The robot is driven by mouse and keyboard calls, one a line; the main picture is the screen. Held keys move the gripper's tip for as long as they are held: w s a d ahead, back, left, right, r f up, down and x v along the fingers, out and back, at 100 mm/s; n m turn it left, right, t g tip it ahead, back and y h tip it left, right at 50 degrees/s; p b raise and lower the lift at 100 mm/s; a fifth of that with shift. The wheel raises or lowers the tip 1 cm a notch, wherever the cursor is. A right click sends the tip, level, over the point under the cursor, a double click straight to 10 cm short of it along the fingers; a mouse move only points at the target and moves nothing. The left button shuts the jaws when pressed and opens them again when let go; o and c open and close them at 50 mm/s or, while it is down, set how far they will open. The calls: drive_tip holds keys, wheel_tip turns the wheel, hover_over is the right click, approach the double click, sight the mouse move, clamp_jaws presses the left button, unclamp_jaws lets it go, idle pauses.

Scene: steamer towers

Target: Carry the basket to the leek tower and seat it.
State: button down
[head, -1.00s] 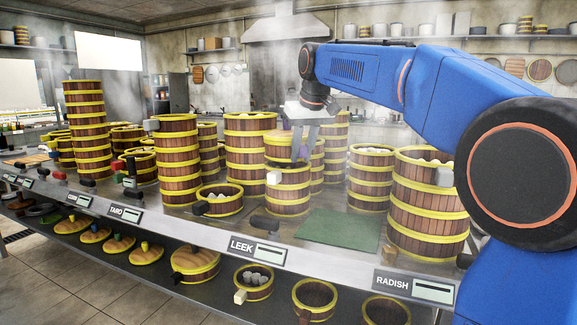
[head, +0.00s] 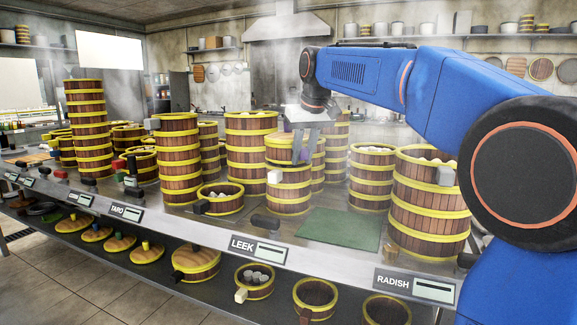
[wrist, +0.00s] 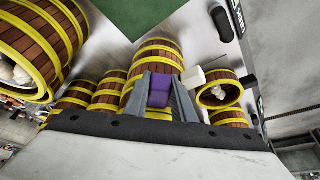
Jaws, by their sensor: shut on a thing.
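My gripper (head: 300,148) is shut on the purple handle (wrist: 160,92) of a wooden basket with yellow bands (head: 281,152). In the head view the basket is directly above the short leek tower (head: 288,198), which has a pale block handle on its left side and stands behind the LEEK label (head: 256,247). The basket looks roughly level and very close to the tower's top rim. I cannot tell whether it touches or is fully seated. In the wrist view banded wood (wrist: 155,55) shows beyond the fingers, and the fingers hide part of the basket.
A low open basket (head: 220,199) with pale contents stands left of the leek tower. Taller towers stand behind (head: 250,150) and to the right (head: 430,205). A green mat (head: 340,229) lies clear at the right. Lids and baskets lie on the lower shelf.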

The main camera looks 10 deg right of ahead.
drive_tip(key=shift+f, duration=0.65)
drive_tip(key=c, duration=1.4)
unclamp_jaws()
drive_tip(key=v, duration=1.7)
drive_tip(key=shift+r, duration=0.2)
